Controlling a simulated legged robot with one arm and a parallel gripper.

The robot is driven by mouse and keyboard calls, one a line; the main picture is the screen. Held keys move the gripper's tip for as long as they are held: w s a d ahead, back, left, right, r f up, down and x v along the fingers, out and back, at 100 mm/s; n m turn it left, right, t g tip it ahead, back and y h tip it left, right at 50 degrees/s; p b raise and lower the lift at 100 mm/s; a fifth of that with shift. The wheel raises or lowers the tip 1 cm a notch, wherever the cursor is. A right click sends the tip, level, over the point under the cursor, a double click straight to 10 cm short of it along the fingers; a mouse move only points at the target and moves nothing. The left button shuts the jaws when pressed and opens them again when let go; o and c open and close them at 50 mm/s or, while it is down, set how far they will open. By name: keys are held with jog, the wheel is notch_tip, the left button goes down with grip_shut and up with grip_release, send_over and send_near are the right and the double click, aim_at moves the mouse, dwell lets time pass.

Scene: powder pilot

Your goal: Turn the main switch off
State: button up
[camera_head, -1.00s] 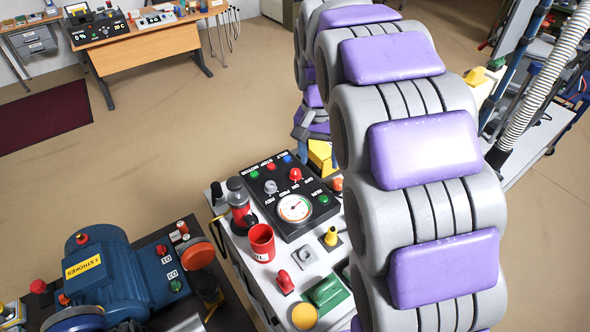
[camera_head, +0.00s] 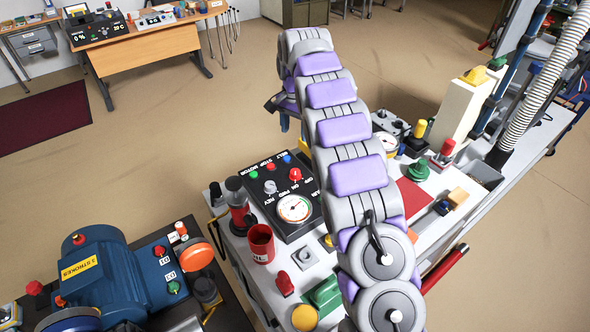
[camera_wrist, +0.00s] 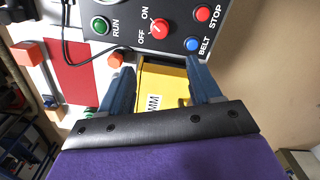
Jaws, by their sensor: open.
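The main switch is a red knob with ON and OFF labels on a black control panel (camera_head: 262,205). The knob (camera_head: 295,175) shows at the panel's far right in the head view, and ahead of my fingertips in the wrist view (camera_wrist: 159,28). Its exact pointer position is too small to tell. My gripper (camera_wrist: 161,68) has its two blue fingers apart, short of the knob and not touching it. A yellow block with a printed label (camera_wrist: 165,90) shows between and beyond the fingers. In the head view my gripper is mostly hidden behind my arm.
Near the switch are the red STOP button (camera_wrist: 202,13), blue BELT button (camera_wrist: 192,44) and green RUN button (camera_wrist: 100,25). An orange-red knob (camera_wrist: 116,59) stands close to the left finger. A red cup (camera_head: 260,243) and a blue motor (camera_head: 110,270) stand to the left.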

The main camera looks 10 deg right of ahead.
aim_at(295, 171)
notch_tip(295, 171, down, 17)
jog(key=b, duration=0.3)
jog(key=shift+f, duration=0.15)
jog(key=c, duration=1)
